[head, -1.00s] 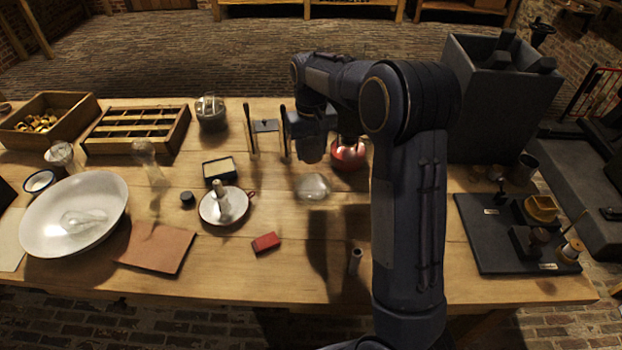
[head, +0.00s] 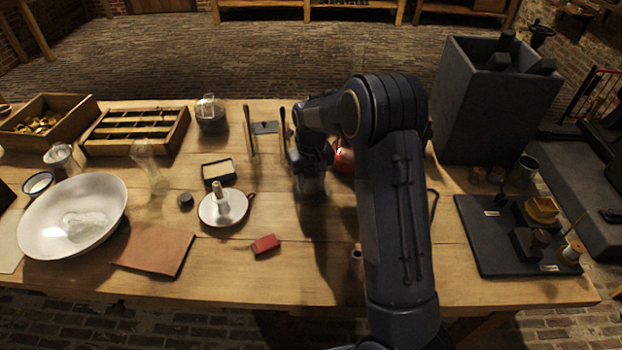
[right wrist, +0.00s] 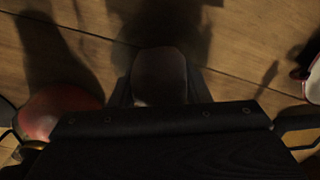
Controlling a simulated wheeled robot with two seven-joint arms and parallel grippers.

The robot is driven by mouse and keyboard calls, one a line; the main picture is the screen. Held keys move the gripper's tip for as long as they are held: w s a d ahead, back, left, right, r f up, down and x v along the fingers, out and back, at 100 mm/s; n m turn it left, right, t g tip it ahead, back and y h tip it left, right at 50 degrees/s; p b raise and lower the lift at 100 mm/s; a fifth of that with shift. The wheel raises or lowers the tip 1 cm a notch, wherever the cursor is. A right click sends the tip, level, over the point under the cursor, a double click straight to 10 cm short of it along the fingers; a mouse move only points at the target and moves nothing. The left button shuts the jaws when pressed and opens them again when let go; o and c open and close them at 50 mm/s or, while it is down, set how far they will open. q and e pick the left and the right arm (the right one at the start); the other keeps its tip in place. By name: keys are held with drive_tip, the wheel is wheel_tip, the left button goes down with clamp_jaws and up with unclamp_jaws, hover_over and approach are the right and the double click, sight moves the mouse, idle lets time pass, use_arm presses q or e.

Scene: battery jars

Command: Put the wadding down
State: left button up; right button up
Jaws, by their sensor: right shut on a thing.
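My right gripper (head: 312,190) points down low over the middle of the table, beside the red round vessel (head: 344,158). In the head view the gripper hides the wadding. I cannot tell whether the wadding touches the wood. My left gripper is not in view.
The candle holder (head: 222,207) and a red block (head: 265,244) lie left of the gripper. A small upright tube (head: 356,262) stands near the front. A white basin (head: 40,230) is at far left; a dark tall bin (head: 490,110) stands at back right.

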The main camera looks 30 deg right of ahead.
sight(311, 173)
drive_tip(key=o, duration=0.7)
drive_tip(key=shift+f, duration=0.1)
drive_tip(key=shift+o, duration=0.2)
wheel_tip(311, 173, up, 12)
drive_tip(key=shift+f+p, duration=0.1)
drive_tip(key=shift+p, duration=0.25)
drive_tip(key=s+a+r+t+y, duration=0.2)
drive_tip(key=s+r, duration=0.2)
drive_tip(key=s, duration=0.4)
drive_tip(key=s+a+r+t+y, duration=0.1)
drive_tip(key=s+a+r, duration=0.2)
drive_tip(key=s, duration=0.5)
drive_tip(key=s+a+f+t, duration=0.1)
drive_tip(key=s+a+f, duration=0.1)
drive_tip(key=s, duration=0.5)
drive_tip(key=s+a+f+t, duration=0.1)
drive_tip(key=s+a+f, duration=0.1)
drive_tip(key=s+a, duration=0.2)
drive_tip(key=s, duration=0.3)
drive_tip(key=shift+a+t+y, duration=0.3)
drive_tip(key=shift+y, duration=0.1)
